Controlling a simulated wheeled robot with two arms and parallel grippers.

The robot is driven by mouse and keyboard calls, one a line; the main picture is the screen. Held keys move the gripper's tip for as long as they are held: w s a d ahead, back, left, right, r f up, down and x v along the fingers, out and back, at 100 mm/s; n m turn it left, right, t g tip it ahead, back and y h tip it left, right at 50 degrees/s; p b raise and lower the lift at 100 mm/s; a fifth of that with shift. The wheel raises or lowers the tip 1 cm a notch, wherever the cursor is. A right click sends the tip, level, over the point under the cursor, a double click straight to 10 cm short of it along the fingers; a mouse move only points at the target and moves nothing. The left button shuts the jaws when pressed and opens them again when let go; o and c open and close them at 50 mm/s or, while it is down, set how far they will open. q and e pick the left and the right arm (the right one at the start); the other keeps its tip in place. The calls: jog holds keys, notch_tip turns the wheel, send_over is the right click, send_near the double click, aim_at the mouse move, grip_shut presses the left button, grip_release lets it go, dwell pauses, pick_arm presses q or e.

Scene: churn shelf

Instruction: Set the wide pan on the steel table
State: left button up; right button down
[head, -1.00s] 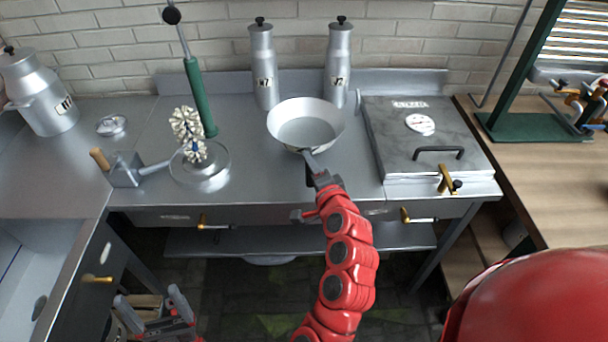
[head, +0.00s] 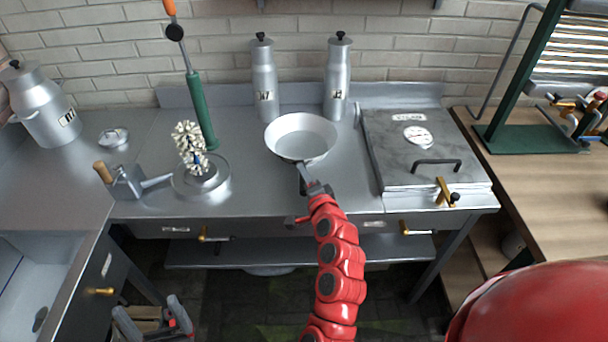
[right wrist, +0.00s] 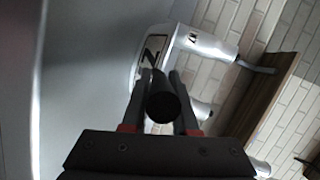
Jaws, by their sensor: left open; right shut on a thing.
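The wide pan (head: 302,137) is a shallow, light metal pan in the middle of the head view, over the back half of the steel table (head: 262,190). It looks about level, its inside facing up and its handle towards me. My right gripper (head: 311,186) is shut on the dark handle. The right wrist view shows the handle (right wrist: 165,100) between the fingers (right wrist: 160,115). I cannot tell whether the pan's base touches the table. My left gripper (head: 151,313) is open and empty, low at the left, in front of the table.
Two milk cans (head: 264,85) (head: 337,80) stand behind the pan. A larger can (head: 46,105) stands far left. Clear steel lies around the pan.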

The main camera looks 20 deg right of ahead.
jog(key=c, duration=0.7)
grip_release()
